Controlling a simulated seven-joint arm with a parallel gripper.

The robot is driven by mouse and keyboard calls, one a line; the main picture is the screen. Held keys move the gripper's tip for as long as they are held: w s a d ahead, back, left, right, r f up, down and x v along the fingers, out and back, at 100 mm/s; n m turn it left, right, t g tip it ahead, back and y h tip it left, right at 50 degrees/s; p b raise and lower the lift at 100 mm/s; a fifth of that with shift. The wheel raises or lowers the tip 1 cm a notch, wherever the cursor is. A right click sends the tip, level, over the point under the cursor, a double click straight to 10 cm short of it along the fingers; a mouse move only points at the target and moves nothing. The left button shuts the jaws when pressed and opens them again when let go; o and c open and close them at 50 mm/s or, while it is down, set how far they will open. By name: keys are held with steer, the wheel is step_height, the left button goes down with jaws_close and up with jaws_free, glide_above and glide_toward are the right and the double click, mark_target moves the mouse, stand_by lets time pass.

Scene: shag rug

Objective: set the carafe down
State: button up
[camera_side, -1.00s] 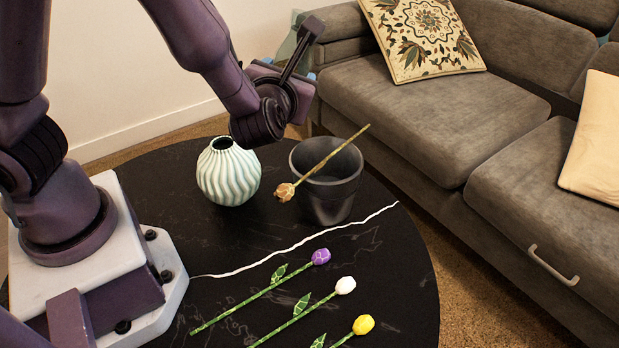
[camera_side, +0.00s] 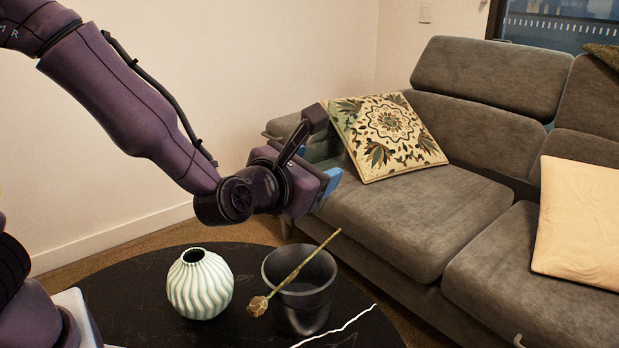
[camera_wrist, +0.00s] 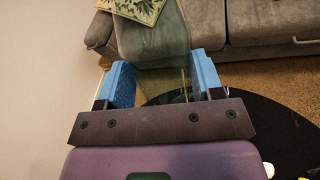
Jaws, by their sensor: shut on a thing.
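My gripper (camera_side: 325,183) is raised in the air above the far side of the round black table, with its blue fingers toward the sofa. In the wrist view my gripper (camera_wrist: 164,78) is shut on a see-through, greenish carafe (camera_wrist: 160,45) between the two blue fingers. The carafe reaches away from the fingers toward the sofa and cushion. In the side view I cannot clearly make out the carafe behind my gripper. What is under the carafe is not clear.
The black table (camera_side: 130,300) holds a wavy pale green vase (camera_side: 200,284) and a dark bin (camera_side: 305,300). A withered flower (camera_side: 290,278) lies across the bin's rim. A white line (camera_side: 345,325) crosses the table. A grey sofa (camera_side: 420,220) with a patterned cushion (camera_side: 385,135) stands behind.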

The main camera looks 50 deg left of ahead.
steer(key=shift+d, duration=0.1)
